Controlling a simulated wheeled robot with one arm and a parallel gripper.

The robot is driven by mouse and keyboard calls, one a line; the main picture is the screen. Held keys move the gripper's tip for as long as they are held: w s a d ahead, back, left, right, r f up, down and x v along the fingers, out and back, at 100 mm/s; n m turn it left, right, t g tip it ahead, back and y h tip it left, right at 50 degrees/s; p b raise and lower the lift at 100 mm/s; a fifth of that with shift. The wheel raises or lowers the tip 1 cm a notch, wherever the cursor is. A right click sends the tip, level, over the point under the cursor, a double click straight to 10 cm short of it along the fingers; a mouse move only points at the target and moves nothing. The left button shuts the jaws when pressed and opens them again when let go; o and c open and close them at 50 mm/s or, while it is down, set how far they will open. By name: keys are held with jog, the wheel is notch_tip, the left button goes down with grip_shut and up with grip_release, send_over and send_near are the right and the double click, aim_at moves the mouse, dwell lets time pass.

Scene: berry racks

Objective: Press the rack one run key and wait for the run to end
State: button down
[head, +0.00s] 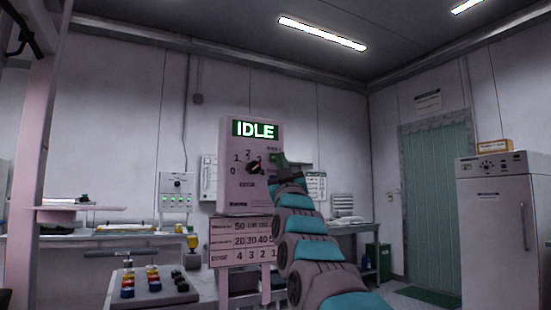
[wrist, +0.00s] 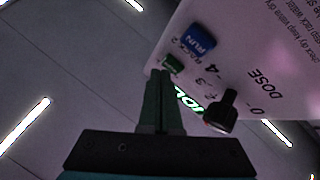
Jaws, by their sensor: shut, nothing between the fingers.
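The control box (head: 235,190) stands on a post in the head view, its lit display (head: 255,130) reading IDLE. A dial knob (head: 255,167) sits on its face; the knob also shows in the wrist view (wrist: 222,112), near the word DOSE. In the wrist view a small green key (wrist: 173,64) is right by my fingertips; I cannot tell whether they touch it. A blue key marked RUN (wrist: 201,40) lies beyond it, with a RACK 2 label beside it. My gripper (wrist: 161,74) is shut and empty; in the head view it is at the box's right edge (head: 281,162).
A number chart (head: 243,241) hangs below the box. A bench with a panel of coloured knobs (head: 150,285) is at the lower left. A white cabinet (head: 500,235) stands at the right, near a green door (head: 437,200).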

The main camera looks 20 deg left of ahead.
jog(key=shift+w+a+p, duration=0.3)
jog(key=shift+a+p, duration=0.05)
jog(key=shift+p, duration=0.05)
dwell(0.6)
jog(key=shift+s+d, duration=0.1)
dwell(0.3)
jog(key=shift+s+d+f+b, duration=0.1)
jog(key=shift+d+b, duration=0.05)
jog(key=shift+b, duration=0.25)
jog(key=shift+s+d, duration=0.35)
jog(key=shift+d, duration=0.1)
jog(key=shift+b, duration=0.35)
jog(key=shift+s+d+b, duration=1.65)
jog(key=shift+d, duration=0.2)
